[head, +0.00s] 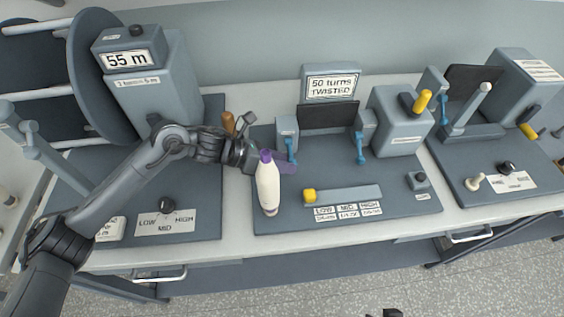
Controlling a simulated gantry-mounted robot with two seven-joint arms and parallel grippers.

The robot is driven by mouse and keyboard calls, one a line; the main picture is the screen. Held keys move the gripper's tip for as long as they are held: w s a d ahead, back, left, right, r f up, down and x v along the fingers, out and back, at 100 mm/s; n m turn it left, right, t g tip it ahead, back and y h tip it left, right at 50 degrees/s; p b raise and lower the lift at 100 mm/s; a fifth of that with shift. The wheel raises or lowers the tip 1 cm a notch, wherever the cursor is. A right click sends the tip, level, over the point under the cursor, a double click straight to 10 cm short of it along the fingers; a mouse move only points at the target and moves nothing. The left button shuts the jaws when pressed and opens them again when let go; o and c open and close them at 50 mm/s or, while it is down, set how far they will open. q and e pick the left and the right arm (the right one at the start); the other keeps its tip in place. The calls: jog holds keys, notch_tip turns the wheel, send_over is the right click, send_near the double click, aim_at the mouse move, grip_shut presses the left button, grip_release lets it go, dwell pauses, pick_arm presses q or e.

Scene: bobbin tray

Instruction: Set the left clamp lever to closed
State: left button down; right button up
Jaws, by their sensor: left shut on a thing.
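The left clamp (287,127) is a grey block on the middle board, with a blue lever (291,146) hanging down at its front. My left gripper (287,165) reaches in from the left, its fingers at the lower end of that lever. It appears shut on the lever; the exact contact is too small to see. The right clamp (366,125) has a similar blue lever (360,150) hanging down. A small dark part at the bottom edge may be my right gripper (392,313).
A slider track (355,195) with a yellow knob (309,196) lies in front of the clamps. A sign (331,85) stands behind. A grey box with a yellow handle (402,120) is to the right. An orange handle (228,122) is close by my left wrist.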

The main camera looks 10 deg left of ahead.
pick_arm(q)
jog(key=shift+w+d+r, duration=0.1)
jog(key=shift+w+r, duration=0.05)
jog(key=shift+r, duration=0.4)
jog(key=c, duration=0.9)
grip_release()
jog(key=o, duration=0.4)
jog(key=shift+w+f, duration=0.1)
jog(key=shift+f, duration=0.2)
jog(key=v, duration=1.1)
